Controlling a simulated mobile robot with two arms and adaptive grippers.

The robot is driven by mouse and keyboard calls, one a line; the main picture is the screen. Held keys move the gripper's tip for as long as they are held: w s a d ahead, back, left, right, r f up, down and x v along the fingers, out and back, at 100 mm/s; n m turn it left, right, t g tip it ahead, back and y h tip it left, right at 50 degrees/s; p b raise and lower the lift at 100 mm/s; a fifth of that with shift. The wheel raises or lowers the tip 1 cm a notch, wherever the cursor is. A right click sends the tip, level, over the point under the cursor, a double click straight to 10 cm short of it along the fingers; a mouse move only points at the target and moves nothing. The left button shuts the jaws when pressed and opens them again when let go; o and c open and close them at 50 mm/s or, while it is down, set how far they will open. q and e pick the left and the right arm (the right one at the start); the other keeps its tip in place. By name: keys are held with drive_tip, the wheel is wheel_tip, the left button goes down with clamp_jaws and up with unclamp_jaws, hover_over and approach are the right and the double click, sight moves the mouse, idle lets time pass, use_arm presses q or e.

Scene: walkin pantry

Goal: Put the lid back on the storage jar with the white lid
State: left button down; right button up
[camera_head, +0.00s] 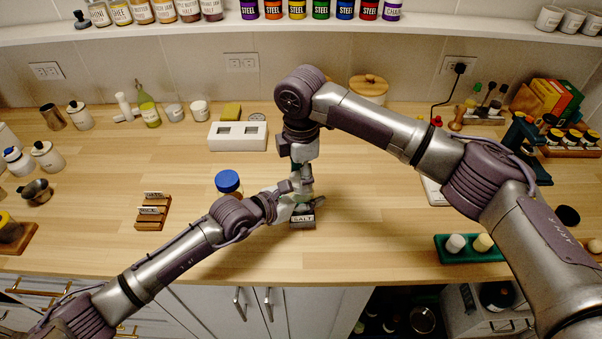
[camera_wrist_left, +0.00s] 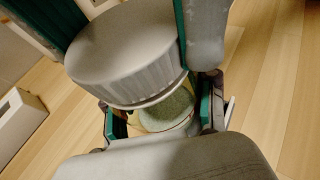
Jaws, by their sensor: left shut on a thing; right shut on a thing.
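The white ribbed lid (camera_wrist_left: 125,50) fills the upper middle of the left wrist view, between the two green-padded fingers of my right gripper (camera_head: 302,180). The storage jar (camera_wrist_left: 165,108), clear with greenish contents, shows directly below the lid. My left gripper (camera_wrist_left: 163,115) is shut on the jar, one finger on each side of it. The lid is over the jar's mouth and very close to it; I cannot tell whether they touch. In the head view both grippers meet at the counter's middle and mostly hide jar and lid.
A small "SALT" sign (camera_head: 302,218) stands just in front of the grippers. A blue-lidded jar (camera_head: 228,182) stands close to my left arm. A white block (camera_head: 238,136) is behind, and a green tray (camera_head: 470,250) is at right.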

drive_tip(key=m, duration=0.4)
drive_tip(key=shift+m, duration=0.3)
drive_tip(key=o, duration=1.3)
drive_tip(key=shift+c, duration=0.2)
drive_tip(key=shift+r, duration=2.3)
